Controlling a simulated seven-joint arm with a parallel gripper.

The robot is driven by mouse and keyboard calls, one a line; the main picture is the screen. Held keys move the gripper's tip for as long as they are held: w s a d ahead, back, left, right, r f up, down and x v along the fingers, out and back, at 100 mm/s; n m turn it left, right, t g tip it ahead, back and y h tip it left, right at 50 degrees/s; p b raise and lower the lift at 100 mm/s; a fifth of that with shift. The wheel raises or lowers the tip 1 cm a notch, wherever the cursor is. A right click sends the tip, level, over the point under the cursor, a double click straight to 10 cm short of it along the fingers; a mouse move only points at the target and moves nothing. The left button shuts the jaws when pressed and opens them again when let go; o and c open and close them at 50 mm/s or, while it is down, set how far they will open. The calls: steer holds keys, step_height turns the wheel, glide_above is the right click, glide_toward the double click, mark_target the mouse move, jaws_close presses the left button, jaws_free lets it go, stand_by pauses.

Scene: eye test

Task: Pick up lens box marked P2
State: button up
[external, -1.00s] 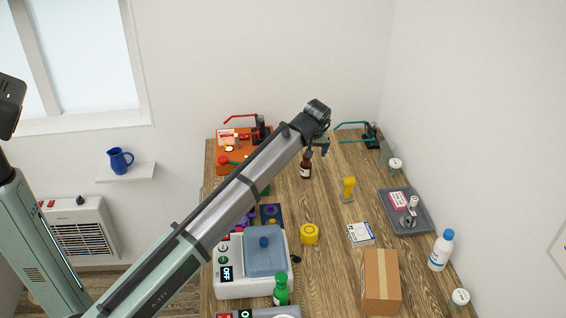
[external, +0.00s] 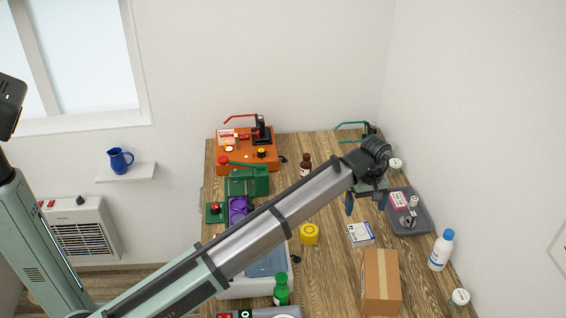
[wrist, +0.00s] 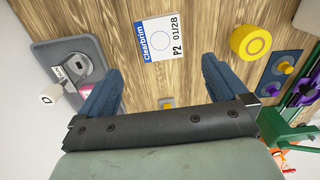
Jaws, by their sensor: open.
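The lens box marked P2 (external: 360,234) is a flat white box with a blue stripe, lying on the wooden table. In the wrist view the lens box (wrist: 161,38) shows "Clearbrim", "P2" and "01/28" beside a circle outline. My gripper (external: 366,204) hangs above the table, just behind the box in the external view. In the wrist view its two blue fingers (wrist: 160,69) are spread wide with nothing between them. The box lies beyond the fingertips, roughly centred between them, and is not touched.
A grey tray (external: 421,222) with small items lies right of the box; a yellow round thing (external: 309,234) lies left. A cardboard box (external: 381,281) stands in front. A white bottle with a blue cap (external: 441,250) stands farther right. Bare wood surrounds the lens box.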

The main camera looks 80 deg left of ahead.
glide_above(361, 232)
steer(key=f, duration=0.5)
steer(key=shift+a+f, duration=0.1)
steer(key=shift+a, duration=0.1)
steer(key=shift+d+f, duration=0.15)
steer(key=shift+f, duration=2.35)
steer(key=shift+c, duration=0.3)
steer(key=c, duration=1)
steer(key=shift+o, duration=0.2)
